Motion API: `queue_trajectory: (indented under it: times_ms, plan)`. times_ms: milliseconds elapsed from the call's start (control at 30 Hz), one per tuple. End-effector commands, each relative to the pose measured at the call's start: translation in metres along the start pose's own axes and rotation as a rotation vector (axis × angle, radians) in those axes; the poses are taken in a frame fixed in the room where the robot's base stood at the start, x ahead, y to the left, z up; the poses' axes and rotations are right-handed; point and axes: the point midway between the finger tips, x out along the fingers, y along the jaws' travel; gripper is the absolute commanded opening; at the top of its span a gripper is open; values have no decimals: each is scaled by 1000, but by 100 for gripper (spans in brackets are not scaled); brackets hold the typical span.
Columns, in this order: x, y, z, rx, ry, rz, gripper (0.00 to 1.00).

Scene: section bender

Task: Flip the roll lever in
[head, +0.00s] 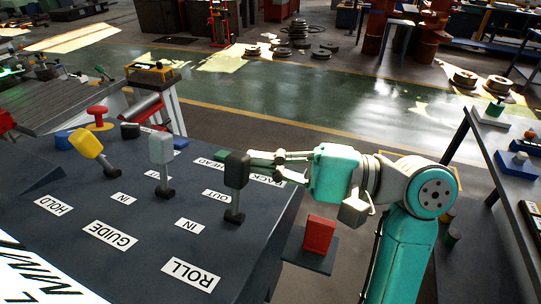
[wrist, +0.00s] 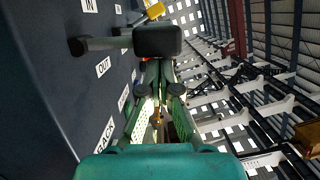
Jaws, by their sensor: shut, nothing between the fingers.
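The roll lever (head: 236,171) has a black block knob on a short stem and stands nearly upright on the dark panel (head: 130,263). Its ROLL label (head: 190,273) is at the front, with an IN label (head: 190,225) and an OUT label (head: 215,195) beyond it. My gripper (head: 254,163) is shut and empty, its fingertips right at the knob's right side. In the wrist view the knob (wrist: 158,41) is just ahead of the shut fingertips (wrist: 157,66). I cannot tell whether they touch it.
The grey guide lever (head: 161,150) and the yellow lever (head: 89,145) stand left of the roll lever. A red mushroom button (head: 97,112) is farther back. A red block (head: 319,235) sits beside the panel's right edge, below my arm.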

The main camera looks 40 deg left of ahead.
Motion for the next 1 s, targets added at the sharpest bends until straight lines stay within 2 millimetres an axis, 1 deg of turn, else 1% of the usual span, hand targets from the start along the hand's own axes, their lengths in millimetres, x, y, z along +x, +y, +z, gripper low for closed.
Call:
queue_trajectory:
  times_ms: [367, 1000]
  plan:
    - [0, 0, 1, -4, 0, 1, 0]
    - [3, -4, 12, -134, -2, 34, 0]
